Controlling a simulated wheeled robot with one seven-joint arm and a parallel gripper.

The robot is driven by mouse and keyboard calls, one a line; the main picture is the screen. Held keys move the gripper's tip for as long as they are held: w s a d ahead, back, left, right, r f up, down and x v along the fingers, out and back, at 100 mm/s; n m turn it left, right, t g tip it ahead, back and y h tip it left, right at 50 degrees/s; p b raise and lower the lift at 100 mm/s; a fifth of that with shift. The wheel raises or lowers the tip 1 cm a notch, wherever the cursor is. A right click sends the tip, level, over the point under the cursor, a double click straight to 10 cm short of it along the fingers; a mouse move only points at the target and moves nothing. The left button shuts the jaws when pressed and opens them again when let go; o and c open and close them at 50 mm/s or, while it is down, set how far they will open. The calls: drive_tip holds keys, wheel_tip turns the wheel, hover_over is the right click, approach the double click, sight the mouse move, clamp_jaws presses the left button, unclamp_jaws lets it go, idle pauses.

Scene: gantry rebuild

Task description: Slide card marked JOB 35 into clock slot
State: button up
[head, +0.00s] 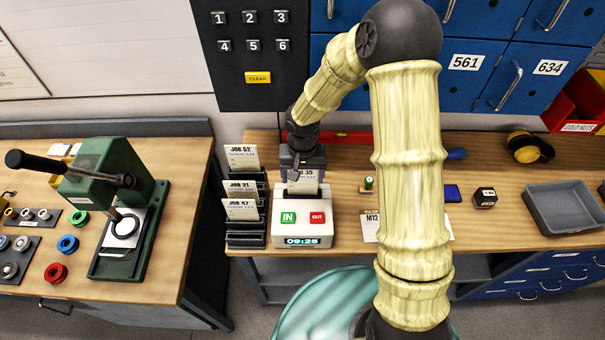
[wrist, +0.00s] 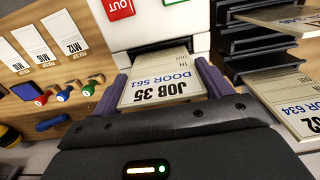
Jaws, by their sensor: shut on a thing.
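The card marked JOB 35 (wrist: 160,88) is held between the two fingers of my gripper (wrist: 152,95), which is shut on it. In the wrist view its far end meets the front of the white time clock (wrist: 150,22), at the slot; how deep it sits I cannot tell. In the head view my gripper (head: 303,165) is over the back of the clock (head: 303,232), and the card (head: 304,187) stands at the clock's top. The clock has a green IN button (head: 288,218), a red OUT button (head: 317,218) and a lit display.
A black card rack (head: 246,240) stands just left of the clock, with cards JOB 52 (head: 242,156), JOB 21 (head: 241,190) and JOB 47 (head: 241,210). A green press (head: 110,190) is on the left bench. Small stamps and a grey tray (head: 565,210) are to the right.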

drive_tip(key=shift+f+b, duration=0.4)
drive_tip(key=shift+f, duration=0.25)
drive_tip(key=o, duration=1)
drive_tip(key=shift+c, duration=0.2)
drive_tip(key=shift+r, duration=0.1)
wheel_tip(320, 180, up, 17)
drive_tip(key=b, duration=0.3)
drive_tip(key=shift+r, duration=0.15)
drive_tip(key=s+d+f+t+b, duration=0.2)
drive_tip(key=s+d+f, duration=0.7)
drive_tip(key=s+d, duration=0.3)
drive_tip(key=shift+s+d+f+t+b, duration=0.2)
drive_tip(key=shift+d+f+t+b, duration=0.15)
drive_tip(key=shift+d, duration=0.4)
